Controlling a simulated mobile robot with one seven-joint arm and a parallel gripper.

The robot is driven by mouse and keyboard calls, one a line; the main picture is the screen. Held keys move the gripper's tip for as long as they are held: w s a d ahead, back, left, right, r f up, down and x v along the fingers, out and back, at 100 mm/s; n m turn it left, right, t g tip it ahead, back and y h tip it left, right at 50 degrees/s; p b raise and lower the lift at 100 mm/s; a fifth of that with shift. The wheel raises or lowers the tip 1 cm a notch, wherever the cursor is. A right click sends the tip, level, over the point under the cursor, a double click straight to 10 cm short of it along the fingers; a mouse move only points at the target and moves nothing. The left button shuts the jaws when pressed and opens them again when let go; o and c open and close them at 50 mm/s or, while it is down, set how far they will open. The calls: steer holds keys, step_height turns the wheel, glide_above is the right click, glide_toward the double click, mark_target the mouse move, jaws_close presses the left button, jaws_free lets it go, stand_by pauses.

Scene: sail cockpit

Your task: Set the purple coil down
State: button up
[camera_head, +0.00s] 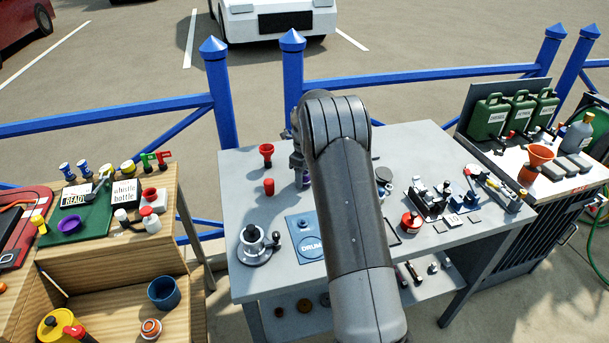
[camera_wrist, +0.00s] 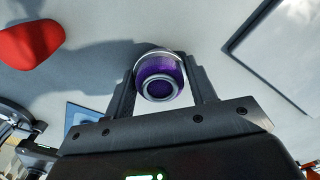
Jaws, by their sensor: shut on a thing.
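The purple coil (camera_wrist: 158,78) is a dark purple, round piece with a pale metallic rim, seen end-on in the wrist view. My gripper (camera_wrist: 160,72) is shut on it, one finger on each side. In the head view my gripper (camera_head: 299,160) is over the back left of the grey worktable (camera_head: 400,145), mostly hidden by my arm. The coil shows there only as a small dark purple bit (camera_head: 303,178). I cannot tell whether the coil touches the tabletop.
Two red pieces, a flared one (camera_head: 266,153) and a small one (camera_head: 269,187), stand left of my gripper. A blue DRUM plate (camera_head: 310,246) and a metal device (camera_head: 254,245) are nearer. A red-knobbed part (camera_head: 411,222) lies right of my arm.

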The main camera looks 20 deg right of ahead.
steer(key=shift+f, duration=0.15)
steer(key=o, duration=1)
steer(key=shift+o, duration=0.2)
